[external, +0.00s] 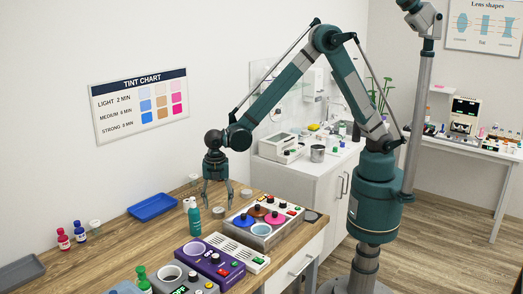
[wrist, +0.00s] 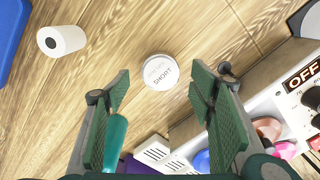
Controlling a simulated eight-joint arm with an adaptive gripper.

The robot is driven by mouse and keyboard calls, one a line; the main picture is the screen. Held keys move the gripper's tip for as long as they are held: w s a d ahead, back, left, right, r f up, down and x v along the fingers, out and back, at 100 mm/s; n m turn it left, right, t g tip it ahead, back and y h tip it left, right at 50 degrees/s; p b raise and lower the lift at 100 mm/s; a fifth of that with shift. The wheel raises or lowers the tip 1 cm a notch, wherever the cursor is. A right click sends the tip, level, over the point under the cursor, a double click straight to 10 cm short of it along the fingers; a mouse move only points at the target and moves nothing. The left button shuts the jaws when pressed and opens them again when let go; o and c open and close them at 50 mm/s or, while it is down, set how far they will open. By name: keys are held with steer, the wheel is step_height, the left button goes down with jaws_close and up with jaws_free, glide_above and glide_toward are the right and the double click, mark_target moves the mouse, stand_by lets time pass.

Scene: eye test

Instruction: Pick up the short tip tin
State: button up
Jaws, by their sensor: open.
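The short tip tin (wrist: 160,72) is a small round white tin with a lid reading "SHORT". It lies on the wooden bench in the wrist view, centred just beyond my fingertips. My gripper (wrist: 162,88) is open, with its green fingers apart and nothing between them; the tin shows in the gap ahead. In the external view my gripper (external: 216,204) points down above the bench, behind the teal bottle. A small pale disc (external: 219,212) beneath it looks like the tin, but its lettering is too small to read there.
A teal bottle (wrist: 115,140) stands close by the left finger. A control box marked OFF (wrist: 285,105) lies to the right, beside a white vented box (wrist: 158,152). A white roll (wrist: 62,40) and a blue tray (wrist: 9,32) are at upper left. Bare wood surrounds the tin's far side.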

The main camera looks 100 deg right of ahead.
mark_target(218, 210)
steer(key=shift+f, duration=2.05)
steer(key=c, duration=1)
